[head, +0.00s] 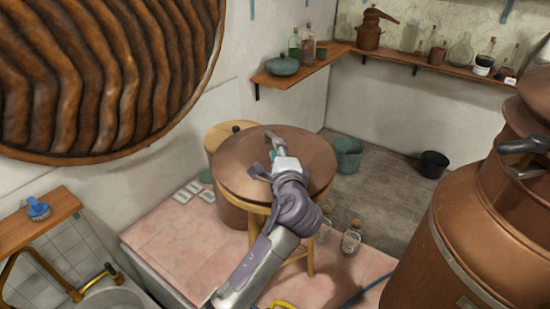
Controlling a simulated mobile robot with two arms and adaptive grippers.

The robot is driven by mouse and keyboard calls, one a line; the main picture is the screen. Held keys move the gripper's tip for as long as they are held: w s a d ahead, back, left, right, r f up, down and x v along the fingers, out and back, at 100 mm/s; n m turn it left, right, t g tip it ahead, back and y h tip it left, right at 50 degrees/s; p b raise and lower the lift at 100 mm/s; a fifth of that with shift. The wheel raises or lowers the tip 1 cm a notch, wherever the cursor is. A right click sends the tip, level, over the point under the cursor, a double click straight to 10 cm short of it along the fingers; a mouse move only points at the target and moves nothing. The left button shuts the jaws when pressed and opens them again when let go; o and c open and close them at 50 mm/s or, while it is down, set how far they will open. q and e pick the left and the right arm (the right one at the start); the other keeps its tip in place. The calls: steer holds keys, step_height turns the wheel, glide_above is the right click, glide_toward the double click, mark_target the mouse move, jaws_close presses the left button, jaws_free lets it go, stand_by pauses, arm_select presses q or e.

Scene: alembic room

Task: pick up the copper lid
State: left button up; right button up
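The copper lid (312,153) is a broad, round, brown copper disc in the middle of the head view. It lies roughly flat on top of a wooden stool (311,253). My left gripper (263,154) is over the lid's middle, with its fingers spread apart. The fingertips are close to the lid's top surface; I cannot tell whether they touch it. The gripper and wrist hide part of the lid, including any handle there. My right gripper is not in view.
A large copper still (480,245) stands at the right. Glass bottles (351,238) stand on the pink tiled platform (180,245) beside the stool. Buckets (433,164) are on the floor behind. A ribbed copper piece (100,70) fills the upper left.

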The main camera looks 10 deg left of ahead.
mark_target(274, 136)
arm_select(q)
steer(key=b+x, duration=0.2)
steer(key=x, duration=0.2)
steer(key=shift+w+f, duration=0.15)
steer(key=shift+w, duration=0.2)
steer(key=shift+x, duration=1.05)
steer(key=shift+s+d, duration=0.1)
steer(key=shift+s, duration=0.1)
steer(key=c, duration=0.5)
steer(key=shift+w+r, duration=0.1)
steer(key=shift+r, duration=0.15)
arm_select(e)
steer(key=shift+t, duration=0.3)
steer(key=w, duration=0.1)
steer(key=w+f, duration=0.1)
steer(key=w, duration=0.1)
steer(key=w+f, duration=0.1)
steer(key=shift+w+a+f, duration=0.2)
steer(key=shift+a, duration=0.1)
